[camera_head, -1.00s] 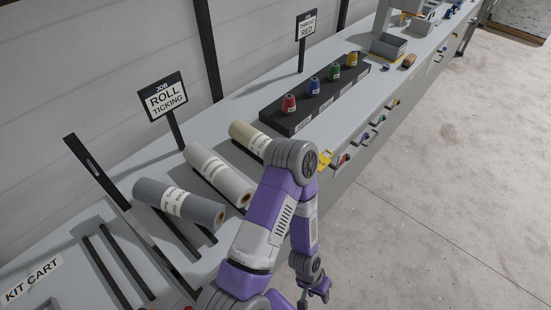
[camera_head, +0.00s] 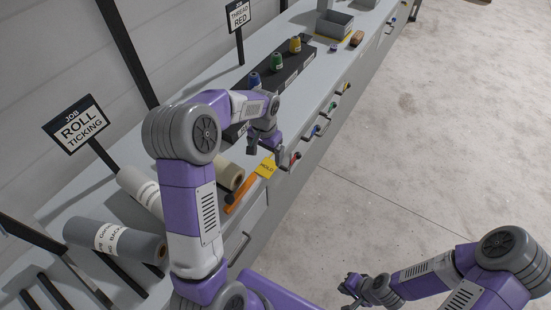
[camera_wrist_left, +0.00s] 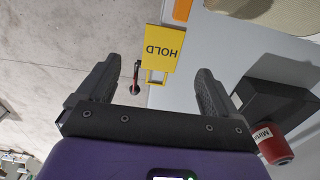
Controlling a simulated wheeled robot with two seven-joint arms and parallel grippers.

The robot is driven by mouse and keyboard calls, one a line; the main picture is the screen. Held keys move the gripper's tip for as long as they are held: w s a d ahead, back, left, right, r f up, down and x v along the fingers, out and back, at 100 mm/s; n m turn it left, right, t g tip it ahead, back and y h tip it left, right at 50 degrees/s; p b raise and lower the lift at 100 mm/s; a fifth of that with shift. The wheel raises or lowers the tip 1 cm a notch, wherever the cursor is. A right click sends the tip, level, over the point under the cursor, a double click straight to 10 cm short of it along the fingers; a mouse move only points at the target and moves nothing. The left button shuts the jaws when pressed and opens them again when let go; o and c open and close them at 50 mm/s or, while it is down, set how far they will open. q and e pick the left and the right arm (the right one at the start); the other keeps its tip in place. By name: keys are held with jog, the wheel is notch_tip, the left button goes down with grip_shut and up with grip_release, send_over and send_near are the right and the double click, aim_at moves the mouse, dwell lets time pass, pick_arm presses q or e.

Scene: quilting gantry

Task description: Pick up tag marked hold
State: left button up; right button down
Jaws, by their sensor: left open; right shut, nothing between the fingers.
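The yellow tag marked HOLD (camera_head: 266,168) lies at the front edge of the counter, beside an orange bar. In the left wrist view the HOLD tag (camera_wrist_left: 162,48) is ahead of the fingers, with its slotted end toward me. My left gripper (camera_head: 264,147) is above the counter edge near the tag, just beyond it in the head view. In the left wrist view its fingers (camera_wrist_left: 157,90) are apart with nothing between them. My right gripper (camera_head: 352,290) is low over the floor at the bottom right, away from the tag, and shut on nothing.
An orange bar (camera_head: 241,194) and a cream roll (camera_head: 230,176) lie close to the tag. A red spool (camera_wrist_left: 275,146) stands near the left gripper on the black rack (camera_wrist_left: 272,105). Coloured handles (camera_head: 318,129) line the counter front. The floor (camera_head: 430,130) is clear.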

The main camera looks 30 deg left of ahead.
aim_at(265, 170)
pick_arm(q)
jog(key=shift+w+a+f, duration=0.2)
jog(key=shift+s+f, duration=0.2)
jog(key=shift+s, duration=0.1)
jog(key=shift+s+f+b, duration=0.1)
jog(key=shift+f+b, duration=0.3)
jog(key=shift+f, duration=2.65)
jog(key=shift+f, duration=0.1)
jog(key=shift+c, duration=0.4)
jog(key=c, duration=1)
jog(key=shift+c, duration=0.2)
